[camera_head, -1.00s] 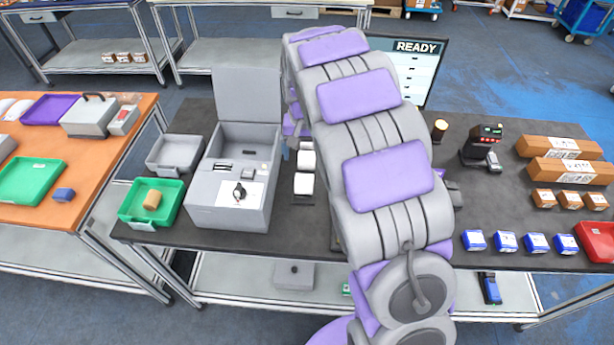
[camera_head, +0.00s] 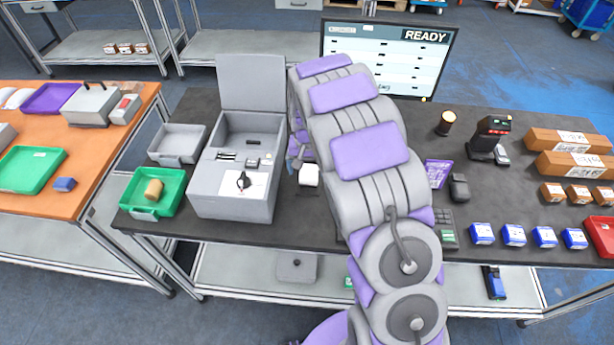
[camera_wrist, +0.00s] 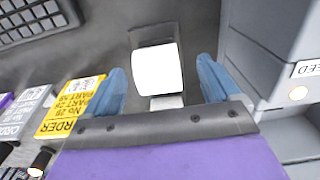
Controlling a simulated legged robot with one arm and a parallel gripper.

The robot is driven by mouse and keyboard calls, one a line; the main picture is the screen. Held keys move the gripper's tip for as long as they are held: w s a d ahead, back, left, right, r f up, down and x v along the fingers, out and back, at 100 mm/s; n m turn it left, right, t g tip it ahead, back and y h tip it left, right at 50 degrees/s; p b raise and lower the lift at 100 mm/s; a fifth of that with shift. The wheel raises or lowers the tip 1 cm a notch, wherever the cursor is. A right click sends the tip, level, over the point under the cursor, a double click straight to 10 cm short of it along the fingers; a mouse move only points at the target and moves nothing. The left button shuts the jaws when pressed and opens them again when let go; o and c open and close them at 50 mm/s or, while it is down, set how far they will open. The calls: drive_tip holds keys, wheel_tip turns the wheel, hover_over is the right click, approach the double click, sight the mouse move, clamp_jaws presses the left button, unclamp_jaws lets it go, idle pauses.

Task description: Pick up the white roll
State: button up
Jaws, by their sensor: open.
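A white roll (camera_head: 308,175) lies on the dark table, just right of the grey box machine. It also shows in the wrist view (camera_wrist: 156,70), with a dark piece behind it. My gripper (camera_wrist: 165,85) is open, its two blue fingers on either side of the roll in the picture. I cannot tell whether the fingers are at the roll's height. In the head view my arm hides most of the gripper; a bit of it shows just left of the arm, above the roll.
The grey box machine (camera_head: 235,190) with its raised lid stands close left of the roll. A green tray (camera_head: 135,190) holds a tan roll (camera_head: 153,190). Coloured cards (camera_wrist: 70,108) and a keyboard (camera_wrist: 35,20) lie left in the wrist view. Blue boxes (camera_head: 513,235) stand at the right.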

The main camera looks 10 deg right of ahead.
sight(308, 170)
drive_tip(key=shift+d+f, duration=0.35)
drive_tip(key=shift+f, duration=0.2)
drive_tip(key=f, duration=0.1)
drive_tip(key=f+b, duration=0.1)
drive_tip(key=w+f, duration=0.1)
drive_tip(key=shift+d+f, duration=0.25)
drive_tip(key=shift+f, duration=0.35)
drive_tip(key=shift+s+a, duration=0.1)
drive_tip(key=shift+a, duration=0.3)
drive_tip(key=shift+c, duration=0.3)
drive_tip(key=shift+d, duration=0.25)
drive_tip(key=c, duration=1.2)
drive_tip(key=shift+o, duration=0.2)
drive_tip(key=shift+a, duration=0.1)
drive_tip(key=shift+r, duration=0.15)
